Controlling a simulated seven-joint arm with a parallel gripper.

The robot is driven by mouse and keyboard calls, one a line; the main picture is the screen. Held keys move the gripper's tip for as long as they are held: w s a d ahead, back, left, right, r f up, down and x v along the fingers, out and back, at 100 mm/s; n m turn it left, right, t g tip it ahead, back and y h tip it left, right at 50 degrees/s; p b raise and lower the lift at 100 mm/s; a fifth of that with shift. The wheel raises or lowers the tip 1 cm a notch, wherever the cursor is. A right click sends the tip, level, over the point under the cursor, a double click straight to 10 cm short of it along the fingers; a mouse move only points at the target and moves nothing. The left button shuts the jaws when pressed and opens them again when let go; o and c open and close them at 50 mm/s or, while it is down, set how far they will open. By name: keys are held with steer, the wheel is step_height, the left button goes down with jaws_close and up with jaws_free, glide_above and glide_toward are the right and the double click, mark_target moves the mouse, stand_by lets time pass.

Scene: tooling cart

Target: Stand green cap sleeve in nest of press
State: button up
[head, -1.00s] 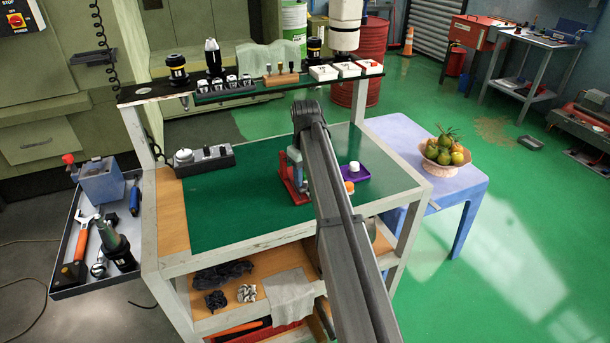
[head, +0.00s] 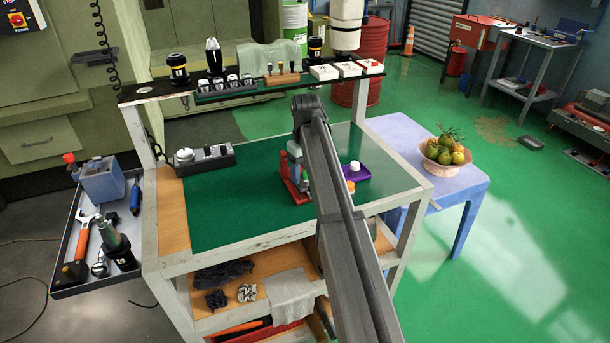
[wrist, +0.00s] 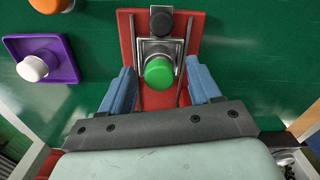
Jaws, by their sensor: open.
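The green cap sleeve (wrist: 159,72) shows in the wrist view as a round green top seen from above. It appears upright at the metal nest plate of the press (wrist: 126,60), which has a red base, two thin rods and a dark round knob behind. How deep the sleeve sits in the nest is hidden. My gripper (wrist: 160,80) is open, with its blue fingers on either side of the sleeve and a visible gap at each side. In the head view, my arm hides much of the press (head: 301,196).
A purple tray (wrist: 68,62) with a white piece (wrist: 32,68) stands left of the press in the wrist view. An orange piece (wrist: 38,24) is beside it. The mat (head: 235,205) has free room between.

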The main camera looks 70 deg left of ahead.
step_height(320, 180, up, 11)
stand_by(0.4)
steer(key=shift+f, duration=0.1)
stand_by(1.0)
